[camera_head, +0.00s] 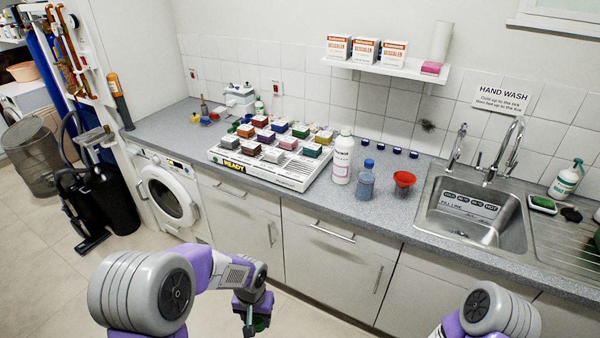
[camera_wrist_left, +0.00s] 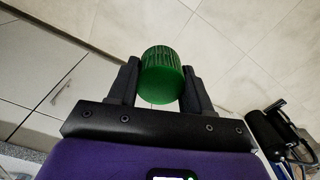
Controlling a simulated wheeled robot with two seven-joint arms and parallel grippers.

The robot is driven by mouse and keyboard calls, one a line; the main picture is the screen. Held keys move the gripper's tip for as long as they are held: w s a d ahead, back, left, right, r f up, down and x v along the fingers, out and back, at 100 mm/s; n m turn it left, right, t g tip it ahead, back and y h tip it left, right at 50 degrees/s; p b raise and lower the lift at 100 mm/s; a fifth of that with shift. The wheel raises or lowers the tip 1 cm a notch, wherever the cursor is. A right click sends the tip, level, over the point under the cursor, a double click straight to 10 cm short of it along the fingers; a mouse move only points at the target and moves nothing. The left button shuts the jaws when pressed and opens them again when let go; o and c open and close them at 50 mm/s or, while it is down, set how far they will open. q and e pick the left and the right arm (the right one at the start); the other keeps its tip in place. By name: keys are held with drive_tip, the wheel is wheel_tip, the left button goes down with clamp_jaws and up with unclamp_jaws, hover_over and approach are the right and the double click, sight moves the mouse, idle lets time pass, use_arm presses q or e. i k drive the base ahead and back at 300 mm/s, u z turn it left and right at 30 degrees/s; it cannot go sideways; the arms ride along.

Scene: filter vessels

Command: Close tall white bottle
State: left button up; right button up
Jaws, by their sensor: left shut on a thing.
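The tall white bottle (camera_head: 342,160) stands upright on the counter, right of the tray of coloured blocks. Its top looks pale, and I cannot tell at this size whether the mouth is open. My left gripper (camera_head: 256,318) is low in front of the cabinets, well away from the bottle. In the left wrist view, my left gripper (camera_wrist_left: 160,82) is shut on a ribbed green cap (camera_wrist_left: 161,76), with one finger on each side. The cap is only partly visible in the head view. My right arm shows at the lower right, but its gripper is out of frame.
A blue-capped bottle (camera_head: 366,181) and a red funnel (camera_head: 404,180) stand close right of the white bottle. Several small dark-blue caps (camera_head: 397,150) lie behind them. The block tray (camera_head: 290,178) is to the left, the sink (camera_head: 470,215) to the right. The counter edge lies between gripper and bottle.

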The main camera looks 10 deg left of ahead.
sight(344, 144)
drive_tip(key=u, duration=0.7)
drive_tip(key=i, duration=1.35)
drive_tip(key=z, duration=0.35)
